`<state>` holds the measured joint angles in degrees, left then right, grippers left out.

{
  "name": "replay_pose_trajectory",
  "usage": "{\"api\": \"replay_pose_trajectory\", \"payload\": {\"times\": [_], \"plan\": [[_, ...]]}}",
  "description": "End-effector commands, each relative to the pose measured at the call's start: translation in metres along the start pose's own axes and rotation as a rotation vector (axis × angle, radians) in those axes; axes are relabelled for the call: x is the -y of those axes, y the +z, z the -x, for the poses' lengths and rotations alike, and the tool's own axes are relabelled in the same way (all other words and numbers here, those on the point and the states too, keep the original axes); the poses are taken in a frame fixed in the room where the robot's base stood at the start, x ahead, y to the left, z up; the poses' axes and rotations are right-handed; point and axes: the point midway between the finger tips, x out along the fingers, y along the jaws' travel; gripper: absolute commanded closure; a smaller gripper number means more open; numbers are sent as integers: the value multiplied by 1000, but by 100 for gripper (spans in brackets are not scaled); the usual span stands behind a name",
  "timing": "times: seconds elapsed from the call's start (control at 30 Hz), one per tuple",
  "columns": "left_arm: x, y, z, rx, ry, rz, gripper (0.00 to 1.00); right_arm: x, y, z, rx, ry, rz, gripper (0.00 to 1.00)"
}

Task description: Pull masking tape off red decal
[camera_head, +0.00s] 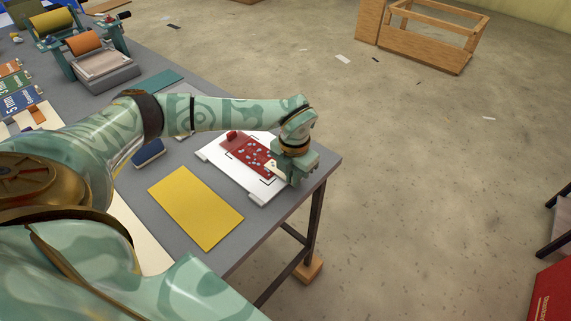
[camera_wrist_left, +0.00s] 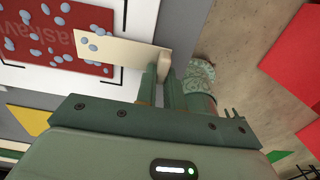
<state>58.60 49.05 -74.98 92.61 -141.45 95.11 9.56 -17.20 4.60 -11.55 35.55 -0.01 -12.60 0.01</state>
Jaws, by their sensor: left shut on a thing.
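The red decal (camera_head: 240,150) lies on a white board (camera_head: 217,163) near the table's right corner. Pale blue drops dot it, and pale lettering shows on it in the left wrist view (camera_wrist_left: 55,33). A cream strip of masking tape (camera_wrist_left: 112,47) crosses the decal's end, with a few drops on it; it also shows in the head view (camera_head: 271,168). My left gripper (camera_wrist_left: 163,72) is shut on the raised tab at the tape's end, beside the decal. The gripper (camera_head: 284,172) hides part of the board in the head view. My right gripper is out of view.
A yellow sheet (camera_head: 195,207) lies on the grey table in front of the board. A dark blue block (camera_head: 149,153) lies left of it. Roller devices (camera_head: 85,45) stand at the far left. The table edge is close to my left gripper, with open floor beyond.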

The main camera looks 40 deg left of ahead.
Motion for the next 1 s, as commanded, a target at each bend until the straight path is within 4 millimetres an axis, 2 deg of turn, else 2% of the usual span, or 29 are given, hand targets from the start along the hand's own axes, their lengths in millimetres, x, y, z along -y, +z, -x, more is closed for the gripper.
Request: {"api": "replay_pose_trajectory", "payload": {"times": [0.67,1.0], "plan": [[0,-1,15,-2,0,0,100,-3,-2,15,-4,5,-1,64],[-7,1,42,0,1,0,100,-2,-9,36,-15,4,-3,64]]}}
